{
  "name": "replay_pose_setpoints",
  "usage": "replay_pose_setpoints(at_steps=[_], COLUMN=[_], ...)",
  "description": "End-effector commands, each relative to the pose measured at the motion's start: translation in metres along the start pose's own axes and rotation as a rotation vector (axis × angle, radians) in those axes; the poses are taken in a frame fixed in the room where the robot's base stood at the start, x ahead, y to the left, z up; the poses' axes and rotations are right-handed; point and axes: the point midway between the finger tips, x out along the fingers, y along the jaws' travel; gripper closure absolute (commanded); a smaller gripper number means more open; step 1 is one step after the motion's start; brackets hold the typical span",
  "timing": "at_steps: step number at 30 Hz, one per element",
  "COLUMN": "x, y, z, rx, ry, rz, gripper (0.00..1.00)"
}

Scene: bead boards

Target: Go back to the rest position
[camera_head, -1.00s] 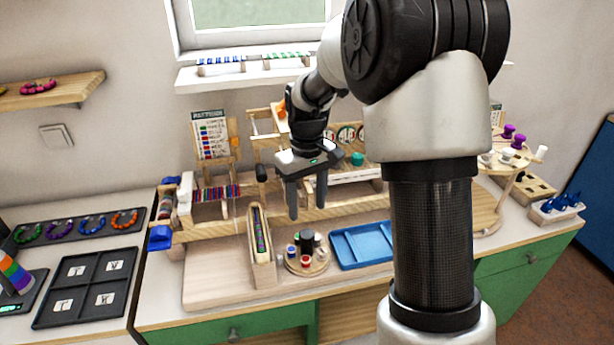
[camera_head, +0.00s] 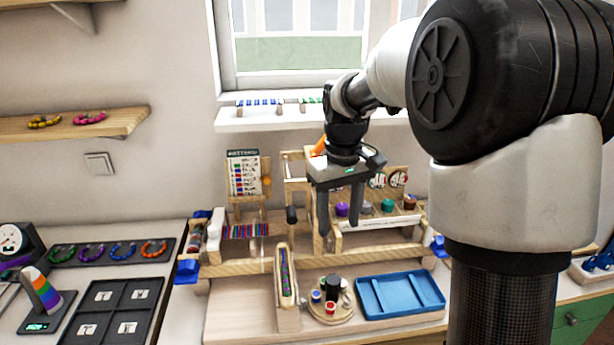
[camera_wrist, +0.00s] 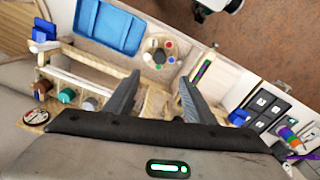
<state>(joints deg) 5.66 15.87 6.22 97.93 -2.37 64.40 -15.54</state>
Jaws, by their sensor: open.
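My gripper (camera_head: 334,222) hangs over the wooden bead rack at the middle of the worktop, its two fingers apart and pointing down. Nothing is between the fingers. In the wrist view my gripper (camera_wrist: 155,97) also shows its fingers spread, with part of the wooden rack beyond them. My arm reaches in from the right and hides the right side of the worktop in the head view.
Below stand a wooden bead holder (camera_head: 286,290), a round tray of small pots (camera_head: 331,309) and a blue tray (camera_head: 400,294). A black four-part tray (camera_head: 115,309) lies left. A window shelf (camera_head: 290,117) and pattern card (camera_head: 244,173) are behind.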

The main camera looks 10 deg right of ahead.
Motion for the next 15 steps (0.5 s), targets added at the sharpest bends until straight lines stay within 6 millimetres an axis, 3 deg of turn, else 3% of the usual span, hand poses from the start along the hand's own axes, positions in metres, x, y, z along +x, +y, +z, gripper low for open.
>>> replay_pose_setpoints(at_steps=[1,6,10,15], x=[-0.023,-0.082,-0.112,-0.129], y=[-0.004,-0.022,-0.038,-0.055], z=[0.011,0.066,0.114,0.169], rx=[0.012,0.084,0.147,0.223], ry=[0.028,0.14,0.233,0.353], rz=[0.015,0.057,0.074,0.077], gripper=[0.5,0.5,0.5,0.5])
